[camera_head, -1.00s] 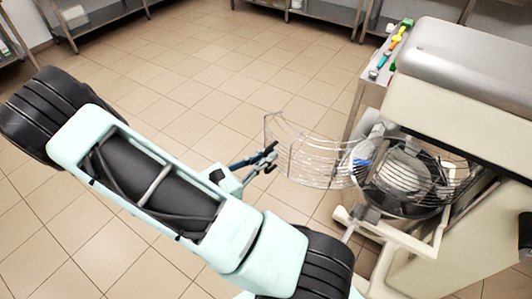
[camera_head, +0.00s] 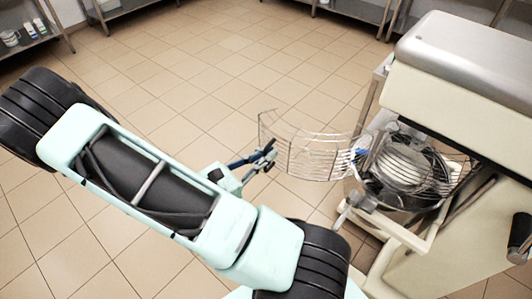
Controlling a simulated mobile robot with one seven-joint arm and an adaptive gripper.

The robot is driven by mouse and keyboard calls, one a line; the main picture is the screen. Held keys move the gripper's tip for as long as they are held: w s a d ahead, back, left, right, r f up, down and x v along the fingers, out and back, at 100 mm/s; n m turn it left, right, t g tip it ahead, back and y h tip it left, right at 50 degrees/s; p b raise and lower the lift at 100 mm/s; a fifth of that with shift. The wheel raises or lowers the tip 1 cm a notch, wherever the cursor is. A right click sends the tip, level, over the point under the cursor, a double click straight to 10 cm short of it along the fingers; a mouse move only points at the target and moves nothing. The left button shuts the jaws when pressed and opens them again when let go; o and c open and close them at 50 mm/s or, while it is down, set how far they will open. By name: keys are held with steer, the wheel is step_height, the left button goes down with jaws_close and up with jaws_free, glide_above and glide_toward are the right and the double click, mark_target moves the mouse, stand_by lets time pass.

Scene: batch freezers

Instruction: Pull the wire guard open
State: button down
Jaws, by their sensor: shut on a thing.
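The wire guard (camera_head: 312,155) is a curved wire panel standing out to the left of the mixing bowl (camera_head: 400,190), swung clear of the bowl's front left. A second curved wire section (camera_head: 448,180) stays over the bowl's right side. My gripper (camera_head: 268,156) is at the guard's left end, shut on its edge. The exact contact is small and partly hidden by the dark fingers. A blue part (camera_head: 360,151) shows where the guard meets the bowl rim.
The cream machine (camera_head: 450,100) with a grey top stands at the right, its bowl cradle (camera_head: 385,228) jutting left. My arm spans the lower left. Metal shelves (camera_head: 355,12) line the back. The tiled floor (camera_head: 200,60) is clear.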

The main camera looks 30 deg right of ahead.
steer(key=shift+w+a, duration=0.15)
steer(key=c, duration=2.1)
jaws_free()
steer(key=shift+a, duration=0.1)
steer(key=s+a, duration=0.1)
steer(key=a, duration=1)
steer(key=shift+s+a, duration=0.3)
steer(key=shift+a, duration=0.1)
steer(key=shift+w, duration=0.1)
